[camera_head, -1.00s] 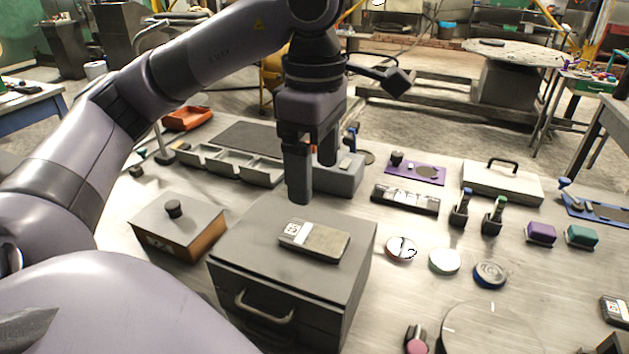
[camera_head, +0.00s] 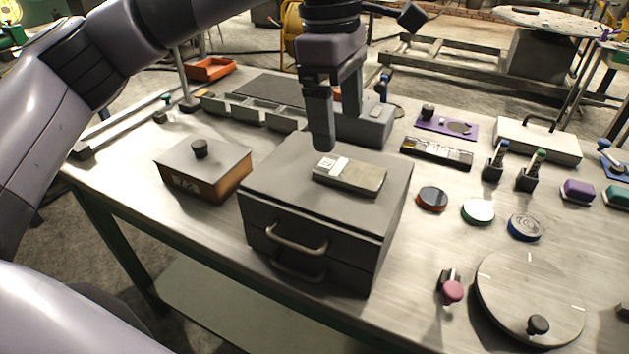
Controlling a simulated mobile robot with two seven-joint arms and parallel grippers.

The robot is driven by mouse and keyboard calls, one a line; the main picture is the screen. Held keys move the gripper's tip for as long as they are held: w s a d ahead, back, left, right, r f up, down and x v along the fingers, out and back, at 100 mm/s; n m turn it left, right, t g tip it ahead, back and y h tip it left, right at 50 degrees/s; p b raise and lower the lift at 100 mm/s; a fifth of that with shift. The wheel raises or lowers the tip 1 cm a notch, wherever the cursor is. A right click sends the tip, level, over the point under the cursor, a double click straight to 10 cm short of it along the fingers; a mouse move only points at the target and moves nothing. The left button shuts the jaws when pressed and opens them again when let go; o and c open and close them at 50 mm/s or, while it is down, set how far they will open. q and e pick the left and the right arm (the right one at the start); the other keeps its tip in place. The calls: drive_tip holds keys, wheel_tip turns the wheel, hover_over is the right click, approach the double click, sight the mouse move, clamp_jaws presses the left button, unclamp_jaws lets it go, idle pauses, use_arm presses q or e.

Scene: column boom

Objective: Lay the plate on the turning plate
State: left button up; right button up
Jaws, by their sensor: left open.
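The plate (camera_head: 362,178), a flat grey piece with a white label at one end, lies on top of a grey drawer box (camera_head: 270,185). The turning plate (camera_head: 520,310) is a round metal disc with a black knob at the front right of the bench; nothing lies on it. My left gripper (camera_head: 336,120) points down just behind the labelled end of the plate, fingers apart and empty. I cannot tell its exact height above the box top. My right gripper is out of view.
A pink-capped knob (camera_head: 452,291) stands left of the turning plate. Round discs (camera_head: 478,211) lie behind it. A lidded box (camera_head: 190,178) stands left of the drawer box, and a grey divided tray (camera_head: 245,112) behind. Bare bench lies between drawer box and discs.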

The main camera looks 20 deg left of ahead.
sight(350, 170)
use_arm(q)
drive_tip(key=shift+d+f, duration=0.15)
drive_tip(key=shift+f, duration=0.55)
drive_tip(key=f, duration=0.2)
drive_tip(key=d+f, duration=0.1)
drive_tip(key=f, duration=0.2)
drive_tip(key=shift+w+d+f+p, duration=0.15)
drive_tip(key=shift+d+f+p, duration=0.15)
drive_tip(key=shift+f+p, duration=0.1)
drive_tip(key=shift+r, duration=0.15)
clamp_jaws()
